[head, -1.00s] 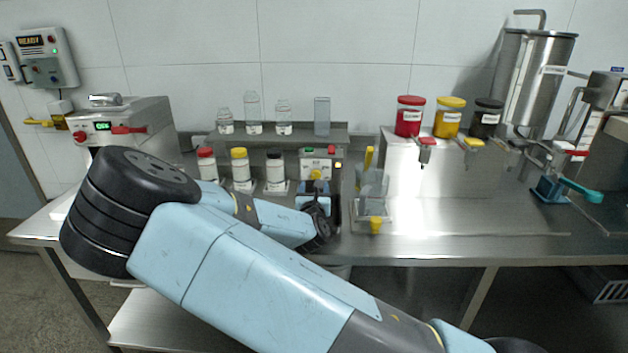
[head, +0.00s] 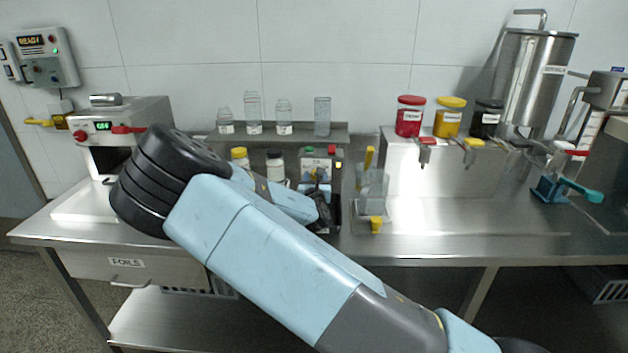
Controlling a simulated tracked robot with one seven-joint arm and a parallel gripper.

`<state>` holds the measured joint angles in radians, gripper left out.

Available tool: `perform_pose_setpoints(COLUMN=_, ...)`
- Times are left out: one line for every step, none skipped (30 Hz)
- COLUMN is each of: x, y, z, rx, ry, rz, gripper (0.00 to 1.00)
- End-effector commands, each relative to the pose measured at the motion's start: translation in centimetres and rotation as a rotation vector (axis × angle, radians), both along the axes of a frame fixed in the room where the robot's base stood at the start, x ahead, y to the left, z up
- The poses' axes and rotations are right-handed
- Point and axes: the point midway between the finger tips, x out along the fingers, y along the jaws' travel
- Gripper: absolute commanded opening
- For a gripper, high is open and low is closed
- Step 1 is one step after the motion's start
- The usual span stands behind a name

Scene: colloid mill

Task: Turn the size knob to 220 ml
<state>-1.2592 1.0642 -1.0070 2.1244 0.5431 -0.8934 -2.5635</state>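The size knob cannot be made out for certain. A small machine (head: 318,158) with a green button, a red button and a small yellow light stands at the middle of the bench. My blue arm reaches up from the lower right and hides the lower front of this machine. My gripper (head: 322,207) is dark and sits directly in front of the machine's lower part. Its fingers are too small and dark to tell whether they are open or shut, or whether they touch anything.
A clear container (head: 372,185) with a yellow piece stands right of the machine. Bottles with yellow (head: 239,154) and black (head: 275,154) lids stand left. Glass jars (head: 254,113) line the shelf behind. The steel bench (head: 450,235) is clear at front right.

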Motion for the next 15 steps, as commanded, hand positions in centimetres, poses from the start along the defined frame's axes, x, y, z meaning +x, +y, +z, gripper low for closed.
perform_pose_setpoints(x=0.0, y=0.0, z=0.0, rx=0.0, ry=0.0, rz=0.0, gripper=0.47)
perform_pose_setpoints(x=0.0, y=0.0, z=0.0, rx=0.0, ry=0.0, rz=0.0, gripper=0.44)
perform_pose_setpoints(x=0.0, y=0.0, z=0.0, rx=0.0, ry=0.0, rz=0.0, gripper=0.4)
perform_pose_setpoints(x=0.0, y=0.0, z=0.0, rx=0.0, ry=0.0, rz=0.0, gripper=0.37)
perform_pose_setpoints(x=0.0, y=0.0, z=0.0, rx=0.0, ry=0.0, rz=0.0, gripper=0.34)
perform_pose_setpoints(x=0.0, y=0.0, z=0.0, rx=0.0, ry=0.0, rz=0.0, gripper=0.31)
perform_pose_setpoints(x=0.0, y=0.0, z=0.0, rx=0.0, ry=0.0, rz=0.0, gripper=0.28)
perform_pose_setpoints(x=0.0, y=0.0, z=0.0, rx=0.0, ry=0.0, rz=0.0, gripper=0.25)
perform_pose_setpoints(x=0.0, y=0.0, z=0.0, rx=0.0, ry=0.0, rz=0.0, gripper=0.21)
perform_pose_setpoints(x=0.0, y=0.0, z=0.0, rx=0.0, ry=0.0, rz=0.0, gripper=0.18)
perform_pose_setpoints(x=0.0, y=0.0, z=0.0, rx=0.0, ry=0.0, rz=0.0, gripper=0.15)
perform_pose_setpoints(x=0.0, y=0.0, z=0.0, rx=0.0, ry=0.0, rz=0.0, gripper=0.11)
perform_pose_setpoints(x=0.0, y=0.0, z=0.0, rx=0.0, ry=0.0, rz=0.0, gripper=0.09)
perform_pose_setpoints(x=-0.1, y=1.0, z=0.0, rx=0.001, ry=-0.001, rz=0.007, gripper=0.07)
perform_pose_setpoints(x=-0.1, y=0.6, z=0.0, rx=0.001, ry=-0.001, rz=0.004, gripper=0.07)
